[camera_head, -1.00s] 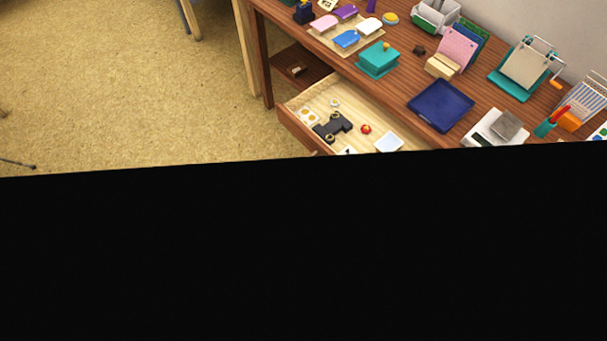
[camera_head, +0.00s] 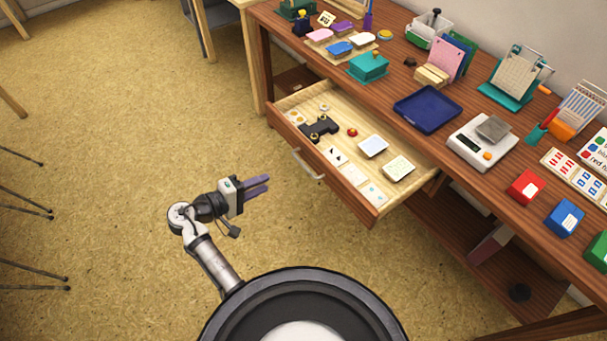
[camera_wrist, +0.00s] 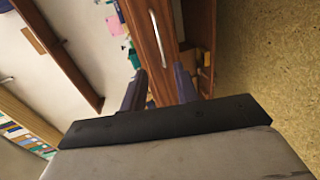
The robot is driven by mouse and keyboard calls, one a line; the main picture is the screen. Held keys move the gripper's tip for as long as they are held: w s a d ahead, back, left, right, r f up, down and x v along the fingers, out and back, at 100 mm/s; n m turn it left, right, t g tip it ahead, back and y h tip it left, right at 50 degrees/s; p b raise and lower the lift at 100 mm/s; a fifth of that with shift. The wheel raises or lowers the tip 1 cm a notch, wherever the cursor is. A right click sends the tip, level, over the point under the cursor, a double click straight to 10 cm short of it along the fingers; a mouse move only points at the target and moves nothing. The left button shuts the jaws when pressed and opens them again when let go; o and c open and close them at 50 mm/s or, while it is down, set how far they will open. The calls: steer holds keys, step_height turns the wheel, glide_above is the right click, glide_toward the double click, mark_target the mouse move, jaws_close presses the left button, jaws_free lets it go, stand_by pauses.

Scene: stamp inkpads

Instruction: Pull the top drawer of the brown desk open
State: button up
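The brown desk (camera_head: 444,150) runs diagonally along the right of the head view. Its top drawer (camera_head: 355,197) stands pulled out, with its light wooden inside showing. A curved silver handle (camera_head: 308,165) is on the drawer front; it also shows in the wrist view (camera_wrist: 157,38), just beyond the fingertips. My gripper (camera_head: 268,184) is left of the drawer front in the head view, apart from the handle. In the wrist view, the two purple-grey fingers (camera_wrist: 160,72) are spread with nothing held between them.
The drawer holds a dark stamp-like object (camera_head: 320,129), a red round item (camera_head: 352,132) and several pale pads and cards. A blue tray (camera_head: 427,108), a scale (camera_head: 482,143) and coloured boxes crowd the desktop. Open tan floor (camera_head: 120,130) lies left of the drawer.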

steer(key=p+x, duration=0.3)
steer(key=x, duration=1)
steer(key=shift+w+d, duration=0.15)
steer(key=shift+d, duration=0.05)
steer(key=shift+c, duration=0.2)
jaws_close()
